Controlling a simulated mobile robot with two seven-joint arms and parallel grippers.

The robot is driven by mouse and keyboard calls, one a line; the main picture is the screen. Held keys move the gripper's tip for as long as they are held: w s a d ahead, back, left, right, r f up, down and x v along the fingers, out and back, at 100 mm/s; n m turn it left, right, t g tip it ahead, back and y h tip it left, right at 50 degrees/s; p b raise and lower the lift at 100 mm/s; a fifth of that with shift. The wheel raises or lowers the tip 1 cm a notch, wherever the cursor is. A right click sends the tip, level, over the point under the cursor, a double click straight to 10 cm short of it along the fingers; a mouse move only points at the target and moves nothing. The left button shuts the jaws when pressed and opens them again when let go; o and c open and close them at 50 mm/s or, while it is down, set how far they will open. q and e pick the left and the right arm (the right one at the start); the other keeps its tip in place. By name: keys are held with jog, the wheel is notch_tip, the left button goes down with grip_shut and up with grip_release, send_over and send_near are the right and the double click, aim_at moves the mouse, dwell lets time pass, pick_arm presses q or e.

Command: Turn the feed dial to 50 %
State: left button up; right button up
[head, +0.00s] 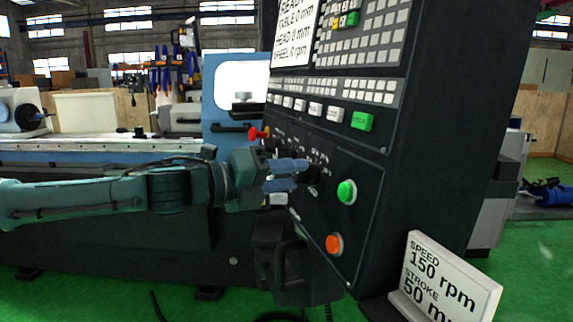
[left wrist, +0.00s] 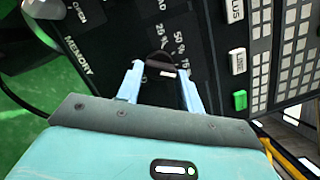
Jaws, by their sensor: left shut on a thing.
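The feed dial (head: 314,174) is a dark round knob on the slanted black control panel. My left gripper (head: 303,173) reaches it from the left with its blue fingers. In the left wrist view the feed dial (left wrist: 160,60) sits between the two light-blue fingertips of my left gripper (left wrist: 160,82), which is shut on it. A short white mark shows on the knob's near side. My right gripper is not in view.
A green button (head: 347,191) and an orange-red button (head: 334,244) lie right of and below the dial. A red knob (head: 259,133) is at the upper left. A sign (head: 443,280) reading SPEED 150 rpm, STROKE 50 stands at the lower right.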

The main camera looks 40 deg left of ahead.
pick_arm(q)
jog(key=n+p, duration=0.3)
jog(key=n+g+p, duration=0.1)
jog(key=n+p, duration=0.2)
jog(key=n, duration=0.1)
jog(key=n+y+p, duration=0.1)
jog(key=n+p, duration=0.2)
jog(key=p, duration=0.1)
jog(key=shift+r+n+g, duration=0.25)
jog(key=shift+n+g, duration=0.05)
jog(key=shift+n, duration=0.1)
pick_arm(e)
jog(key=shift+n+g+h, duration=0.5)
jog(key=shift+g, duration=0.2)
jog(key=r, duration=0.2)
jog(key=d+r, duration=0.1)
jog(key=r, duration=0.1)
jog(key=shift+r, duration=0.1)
pick_arm(q)
jog(key=o, duration=1)
